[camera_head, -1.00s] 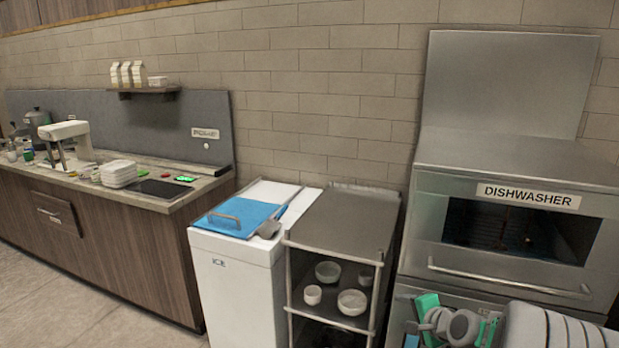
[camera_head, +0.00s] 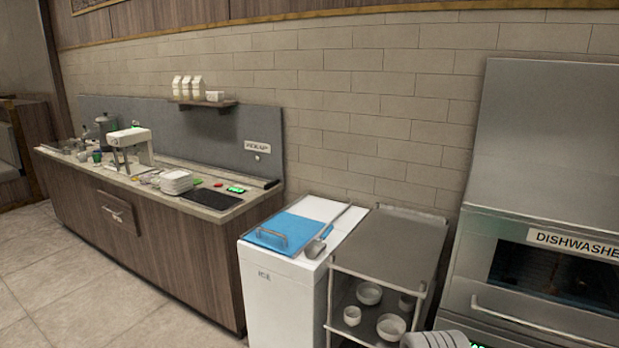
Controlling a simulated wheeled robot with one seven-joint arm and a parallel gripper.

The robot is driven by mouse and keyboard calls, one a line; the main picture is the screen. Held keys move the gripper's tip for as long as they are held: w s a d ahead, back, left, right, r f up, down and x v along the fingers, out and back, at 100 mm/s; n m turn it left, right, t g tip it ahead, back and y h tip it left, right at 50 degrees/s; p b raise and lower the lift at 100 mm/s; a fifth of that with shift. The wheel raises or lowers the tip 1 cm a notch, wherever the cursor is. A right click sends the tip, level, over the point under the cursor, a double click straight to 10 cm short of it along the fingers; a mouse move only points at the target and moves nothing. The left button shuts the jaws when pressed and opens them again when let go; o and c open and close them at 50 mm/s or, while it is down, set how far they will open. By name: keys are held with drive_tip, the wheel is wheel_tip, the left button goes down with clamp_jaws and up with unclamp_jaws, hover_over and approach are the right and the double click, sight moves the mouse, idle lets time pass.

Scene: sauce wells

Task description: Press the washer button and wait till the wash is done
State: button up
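The dishwasher (camera_head: 545,215) is a steel unit at the right, labelled DISHWASHER and cut off by the right edge. Its front has a dark window (camera_head: 550,278) and a long bar handle (camera_head: 530,322). A small green lit patch (camera_head: 483,343) shows at the bottom edge, below the handle; I cannot tell whether it is the washer button. Part of my arm shows at the bottom edge. My gripper's fingers are not in view.
A steel cart (camera_head: 392,243) with bowls stands left of the dishwasher. Beside it is a white ICE bin (camera_head: 285,305) with a blue lid (camera_head: 298,228) and a scoop. A long wooden counter (camera_head: 175,255) runs along the left wall. The tiled floor (camera_head: 60,290) in front is clear.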

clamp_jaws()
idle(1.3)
